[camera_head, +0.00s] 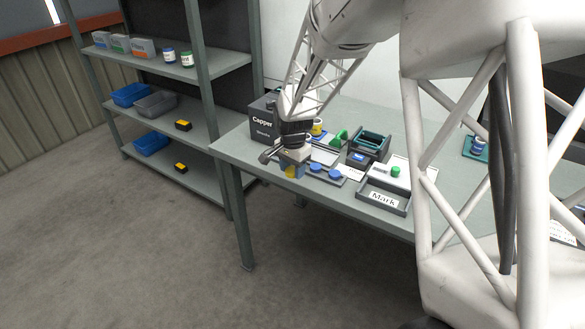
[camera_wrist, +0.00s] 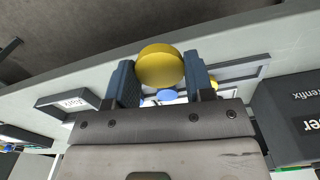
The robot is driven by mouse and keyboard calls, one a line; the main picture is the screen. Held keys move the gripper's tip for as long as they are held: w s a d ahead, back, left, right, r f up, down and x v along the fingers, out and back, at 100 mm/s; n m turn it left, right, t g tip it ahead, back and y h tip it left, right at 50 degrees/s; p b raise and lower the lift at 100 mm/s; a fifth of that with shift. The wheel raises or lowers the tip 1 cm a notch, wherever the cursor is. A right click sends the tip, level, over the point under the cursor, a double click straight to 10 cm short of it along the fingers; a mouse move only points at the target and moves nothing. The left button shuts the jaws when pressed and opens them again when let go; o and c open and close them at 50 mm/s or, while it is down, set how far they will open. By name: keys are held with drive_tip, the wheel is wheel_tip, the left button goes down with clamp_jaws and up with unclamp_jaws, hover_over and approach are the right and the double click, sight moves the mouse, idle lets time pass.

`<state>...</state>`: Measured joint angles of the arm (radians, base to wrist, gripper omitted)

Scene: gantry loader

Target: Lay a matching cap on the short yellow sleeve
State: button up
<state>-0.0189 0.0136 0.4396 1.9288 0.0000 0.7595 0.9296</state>
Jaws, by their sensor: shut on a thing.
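My gripper (camera_head: 291,169) is shut on a round yellow cap (camera_wrist: 160,66), which sits between the two blue fingers in the wrist view. In the head view the yellow cap (camera_head: 290,172) shows at the fingertips, at the front edge of the table. Blue caps (camera_head: 315,168) lie in a low grey tray just right of my gripper; a blue one (camera_wrist: 167,95) also shows behind the held cap in the wrist view. A small yellow piece with a pale band (camera_head: 317,128) stands behind my gripper, near the Capper box. I cannot tell whether it is the short sleeve.
The dark Capper box (camera_head: 262,122) stands at the table's left end. A tray labelled Mark (camera_head: 383,198) and a green cap (camera_head: 395,172) are to the right. Shelves (camera_head: 190,75) stand left.

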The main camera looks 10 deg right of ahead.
drive_tip(key=shift+w, duration=0.15)
drive_tip(key=w+d+r, duration=0.2)
drive_tip(key=w+d, duration=0.3)
drive_tip(key=w, duration=0.4)
drive_tip(key=w+d+r, duration=0.3)
drive_tip(key=w+d, duration=0.2)
drive_tip(key=w, duration=0.4)
drive_tip(key=w+d+r, duration=0.3)
drive_tip(key=w+d, duration=0.2)
drive_tip(key=w, duration=0.4)
drive_tip(key=shift+d+r, duration=0.2)
drive_tip(key=shift+r, duration=0.05)
drive_tip(key=shift+f, duration=0.2)
drive_tip(key=shift+f, duration=2.55)
drive_tip(key=shift+f, duration=0.4)
